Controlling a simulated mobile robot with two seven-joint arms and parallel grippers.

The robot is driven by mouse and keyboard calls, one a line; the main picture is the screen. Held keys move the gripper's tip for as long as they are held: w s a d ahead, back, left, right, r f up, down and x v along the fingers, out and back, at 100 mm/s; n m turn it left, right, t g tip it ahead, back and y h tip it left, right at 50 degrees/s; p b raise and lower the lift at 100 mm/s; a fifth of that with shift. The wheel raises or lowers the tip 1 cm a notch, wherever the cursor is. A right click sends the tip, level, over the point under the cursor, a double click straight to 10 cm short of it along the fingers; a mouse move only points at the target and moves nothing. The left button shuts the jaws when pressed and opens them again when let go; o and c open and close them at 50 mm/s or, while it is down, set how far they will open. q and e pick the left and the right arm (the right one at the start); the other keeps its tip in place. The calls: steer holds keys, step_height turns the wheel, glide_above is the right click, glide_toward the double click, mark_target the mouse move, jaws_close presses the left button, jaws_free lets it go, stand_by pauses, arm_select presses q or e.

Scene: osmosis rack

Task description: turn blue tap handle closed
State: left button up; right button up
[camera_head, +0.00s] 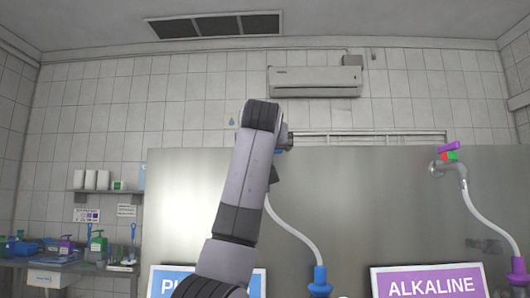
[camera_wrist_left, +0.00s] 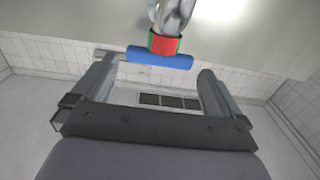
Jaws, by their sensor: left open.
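The blue tap handle (camera_wrist_left: 160,58) is a short bar in the left wrist view, in front of a red and green collar (camera_wrist_left: 165,43) on a metal tap (camera_wrist_left: 172,14). In the head view only a sliver of blue shows beside my wrist, and my arm hides most of this tap. My left gripper (camera_wrist_left: 160,66) is open, one finger to each side of the handle's ends with small gaps in the picture. I cannot tell how deep the handle sits between the fingers. In the head view my left gripper (camera_head: 276,160) is largely hidden. My right gripper is not in view.
A steel panel (camera_head: 350,180) stands behind the arm. A purple-handled tap (camera_head: 449,147) with a white hose is at the right, above an ALKALINE sign (camera_head: 428,282). Another white hose (camera_head: 295,228) runs down to a blue fitting (camera_head: 319,280). A cluttered bench (camera_head: 60,265) is at far left.

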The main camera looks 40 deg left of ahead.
arm_select(q)
steer(key=shift+b+v, duration=0.6)
steer(key=shift+v, duration=1.65)
